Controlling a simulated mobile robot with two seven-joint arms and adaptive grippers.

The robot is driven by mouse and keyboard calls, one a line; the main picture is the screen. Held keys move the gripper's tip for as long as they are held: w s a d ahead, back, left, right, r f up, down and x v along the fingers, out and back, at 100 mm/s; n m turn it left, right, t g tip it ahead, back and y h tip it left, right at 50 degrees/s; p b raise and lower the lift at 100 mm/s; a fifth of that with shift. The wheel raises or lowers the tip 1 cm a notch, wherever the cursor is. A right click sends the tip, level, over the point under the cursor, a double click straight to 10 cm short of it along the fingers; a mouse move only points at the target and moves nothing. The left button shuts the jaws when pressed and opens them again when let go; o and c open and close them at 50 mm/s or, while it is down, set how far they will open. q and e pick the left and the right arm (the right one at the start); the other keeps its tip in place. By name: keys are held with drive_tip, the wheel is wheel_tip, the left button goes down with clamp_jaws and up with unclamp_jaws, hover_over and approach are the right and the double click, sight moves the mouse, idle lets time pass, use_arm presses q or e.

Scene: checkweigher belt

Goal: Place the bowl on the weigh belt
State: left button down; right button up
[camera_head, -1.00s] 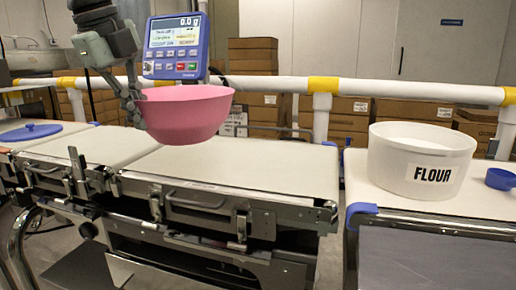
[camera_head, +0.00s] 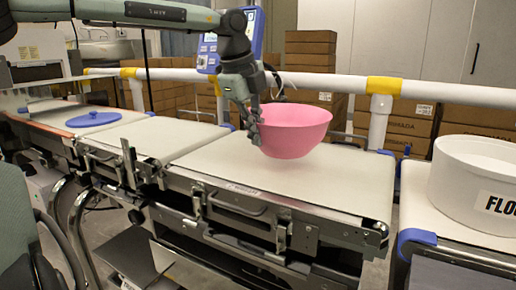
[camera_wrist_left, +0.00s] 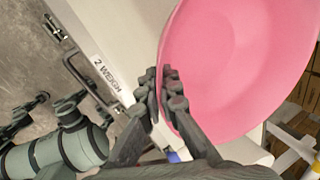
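The pink bowl (camera_head: 293,130) is upright over the weigh belt (camera_head: 300,188), low above its surface with a faint shadow beneath; whether its base touches cannot be told. My left gripper (camera_head: 256,125) is shut on the bowl's left rim. In the left wrist view the left gripper's fingers (camera_wrist_left: 160,95) pinch the rim of the bowl (camera_wrist_left: 240,60). The belt frame (camera_wrist_left: 108,75) there reads "2 WEIGH". Grey-green parts of mine show at that view's lower left, with dark finger-like parts whose opening is unclear.
A white FLOUR tub (camera_head: 480,180) stands on the belt at the right. A blue lid (camera_head: 93,118) lies on the left belt. A white rail (camera_head: 440,92) runs behind, with the scale display (camera_head: 208,52) and stacked cartons (camera_head: 310,50). The weigh belt around the bowl looks clear.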

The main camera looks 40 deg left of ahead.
use_arm(q)
drive_tip(key=shift+w+f, duration=0.1)
drive_tip(key=shift+f, duration=1.9)
drive_tip(key=c, duration=1.7)
unclamp_jaws()
drive_tip(key=shift+r, duration=0.1)
drive_tip(key=v, duration=1.2)
